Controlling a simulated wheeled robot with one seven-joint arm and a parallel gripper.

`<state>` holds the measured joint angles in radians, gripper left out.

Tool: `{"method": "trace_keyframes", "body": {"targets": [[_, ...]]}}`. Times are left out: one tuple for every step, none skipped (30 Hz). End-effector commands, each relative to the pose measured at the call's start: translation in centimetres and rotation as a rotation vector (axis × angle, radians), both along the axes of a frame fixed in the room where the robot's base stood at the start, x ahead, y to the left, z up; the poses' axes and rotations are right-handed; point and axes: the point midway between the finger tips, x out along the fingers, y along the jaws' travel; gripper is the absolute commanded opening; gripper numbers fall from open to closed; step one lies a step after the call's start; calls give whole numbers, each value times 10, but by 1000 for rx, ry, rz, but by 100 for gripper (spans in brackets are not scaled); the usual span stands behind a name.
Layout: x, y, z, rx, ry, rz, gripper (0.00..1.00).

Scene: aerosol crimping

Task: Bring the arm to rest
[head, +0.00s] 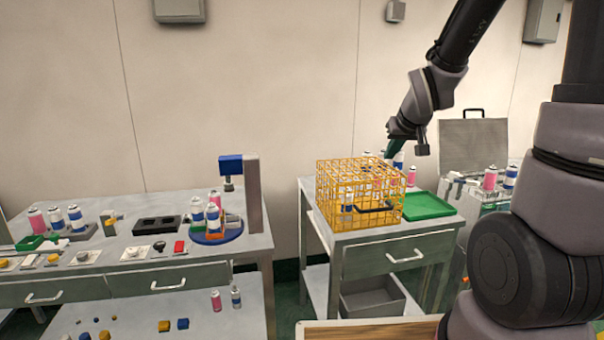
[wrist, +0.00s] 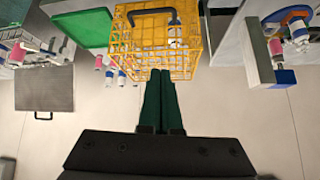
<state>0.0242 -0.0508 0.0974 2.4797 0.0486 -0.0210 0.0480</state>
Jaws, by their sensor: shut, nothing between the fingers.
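My gripper (head: 390,150) hangs from the arm above the back right of the yellow wire crate (head: 320,190) in the head view. In the wrist view my gripper (wrist: 163,85) shows two dark green fingers pressed together, with nothing between them. The fingertips point toward the yellow wire crate, which also shows in the wrist view (wrist: 202,45). From these views I cannot tell the exact gap between fingertips and crate. The crate has a dark handle and holds at least one can.
The crate stands on a grey side table (head: 350,236) beside a green tray (head: 428,206). Cans stand behind the crate. A workbench (head: 180,265) with a blue-headed press (head: 231,165) is at the left. A grey case (head: 472,140) stands open at the right.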

Motion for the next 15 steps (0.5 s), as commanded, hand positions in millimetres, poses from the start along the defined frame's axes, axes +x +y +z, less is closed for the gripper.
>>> {"method": "trace_keyframes", "body": {"targets": [[-14, -3, 22, 19, -1, -29, 0], [-23, -4, 32, 32, 8, -46, 0], [-35, -6, 44, 51, 17, -68, 0], [-45, -7, 53, 66, 26, -85, 0], [-56, -8, 61, 82, 34, -99, 0], [-70, -8, 72, 105, 44, -119, 0], [-81, -8, 80, 122, 52, -132, 0], [-92, -8, 87, 141, 60, -145, 0], [-107, -8, 96, 167, 70, -161, 0], [-118, -7, 102, 186, 80, -172, 0], [-129, -6, 108, 204, 86, -180, 0], [-143, -5, 114, 228, 96, -190, 0], [-152, -3, 118, 246, 103, -197, 0], [-161, -2, 122, 261, 111, -203, 0], [-172, -1, 126, 279, 118, -209, 0]]}}
